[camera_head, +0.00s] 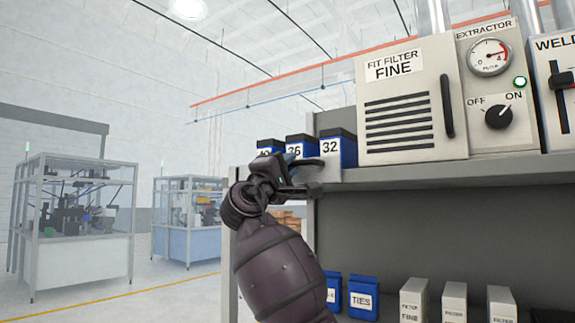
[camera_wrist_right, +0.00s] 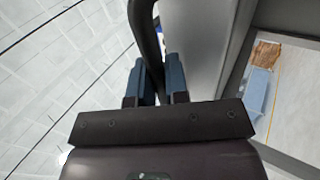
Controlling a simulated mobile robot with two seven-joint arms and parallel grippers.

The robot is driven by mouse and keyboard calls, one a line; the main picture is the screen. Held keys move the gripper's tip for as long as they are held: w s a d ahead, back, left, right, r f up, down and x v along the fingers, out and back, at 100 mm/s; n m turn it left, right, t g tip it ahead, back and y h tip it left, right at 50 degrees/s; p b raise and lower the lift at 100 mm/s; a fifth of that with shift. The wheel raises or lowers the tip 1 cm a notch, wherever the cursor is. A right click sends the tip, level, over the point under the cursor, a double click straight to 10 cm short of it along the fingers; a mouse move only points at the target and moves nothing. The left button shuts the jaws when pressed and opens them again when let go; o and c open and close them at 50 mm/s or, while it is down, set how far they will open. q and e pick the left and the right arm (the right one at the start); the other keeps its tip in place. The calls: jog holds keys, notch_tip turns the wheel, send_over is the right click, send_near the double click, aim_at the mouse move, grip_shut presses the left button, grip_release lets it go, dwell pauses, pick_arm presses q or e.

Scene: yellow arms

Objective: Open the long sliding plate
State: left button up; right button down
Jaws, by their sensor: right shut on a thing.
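My right gripper (camera_head: 298,168) is at the left end of the shelf, in front of the blue boxes. In the right wrist view its two blue-grey fingers (camera_wrist_right: 159,80) are shut on a dark curved bar (camera_wrist_right: 146,35), which looks like a handle. A long light grey surface (camera_wrist_right: 200,40), likely the sliding plate, runs beside this bar. In the head view a small light grey piece (camera_head: 328,174) shows right behind the gripper; the rest of the plate is hidden or cannot be told from the shelf. My left gripper is not in view.
Blue boxes 36 (camera_head: 296,151) and 32 (camera_head: 338,148) stand close behind the gripper. The fit filter cabinet (camera_head: 403,103) and extractor panel (camera_head: 490,95) stand on the shelf (camera_head: 440,173) to the right. Blue and white boxes line the lower shelf.

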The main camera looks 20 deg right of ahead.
aim_at(296, 177)
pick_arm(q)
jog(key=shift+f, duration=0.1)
pick_arm(e)
jog(key=shift+f, duration=0.1)
notch_tip(296, 177, down, 5)
jog(key=b, duration=0.3)
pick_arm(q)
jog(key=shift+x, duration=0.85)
pick_arm(e)
jog(key=shift+r, duration=0.2)
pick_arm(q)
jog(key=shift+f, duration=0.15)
pick_arm(e)
jog(key=c, duration=1.4)
grip_release()
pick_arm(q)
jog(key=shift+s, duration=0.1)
